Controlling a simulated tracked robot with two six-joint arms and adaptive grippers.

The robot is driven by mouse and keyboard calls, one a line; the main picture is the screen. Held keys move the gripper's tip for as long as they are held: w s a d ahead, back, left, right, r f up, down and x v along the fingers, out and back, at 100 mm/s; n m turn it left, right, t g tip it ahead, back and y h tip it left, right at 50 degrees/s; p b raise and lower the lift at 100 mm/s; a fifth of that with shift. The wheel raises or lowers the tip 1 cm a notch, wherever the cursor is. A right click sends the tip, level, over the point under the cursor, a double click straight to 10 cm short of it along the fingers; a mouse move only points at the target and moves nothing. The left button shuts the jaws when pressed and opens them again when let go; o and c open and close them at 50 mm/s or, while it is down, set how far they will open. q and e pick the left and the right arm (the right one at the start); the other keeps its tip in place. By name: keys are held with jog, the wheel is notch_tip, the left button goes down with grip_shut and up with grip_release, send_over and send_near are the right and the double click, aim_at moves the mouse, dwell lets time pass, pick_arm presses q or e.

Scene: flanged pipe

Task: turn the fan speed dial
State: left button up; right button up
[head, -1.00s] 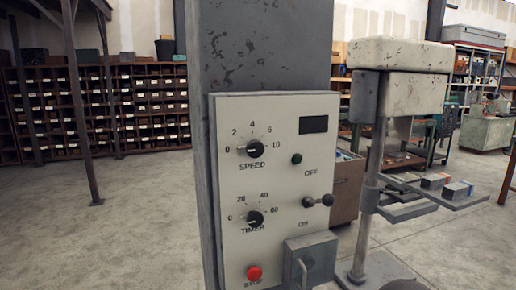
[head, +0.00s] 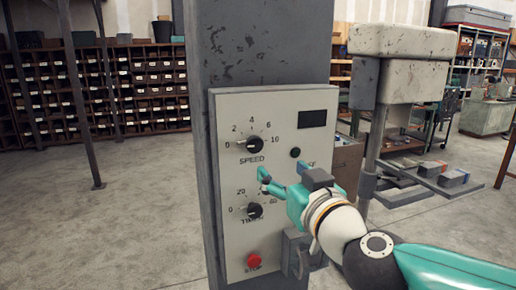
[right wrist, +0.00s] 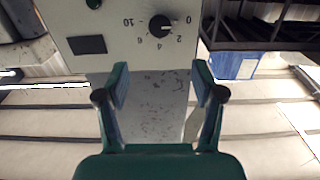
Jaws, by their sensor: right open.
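The speed dial (head: 254,144) is a round black knob on the upper left of a pale control panel (head: 290,100), above the word SPEED. Its white mark points left, near the 0. It also shows upside down in the right wrist view (right wrist: 160,26), beyond the fingertips. My right gripper (head: 283,171) is open and empty in front of the panel, below and right of the speed dial and apart from it. In the right wrist view its two fingers (right wrist: 161,82) are spread wide. My left gripper is not in view.
A timer dial (head: 255,210) sits below the speed dial, and a red stop button (head: 254,261) lower still. A black button (head: 295,152) is near my gripper. A grey machine (head: 400,42) stands to the right.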

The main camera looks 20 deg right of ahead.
aim_at(256, 146)
jog(key=w, duration=1.5)
jog(key=shift+a+f, duration=0.1)
jog(key=shift+a, duration=0.15)
jog(key=shift+d, duration=0.1)
jog(key=c, duration=1.1)
jog(key=shift+c, duration=0.2)
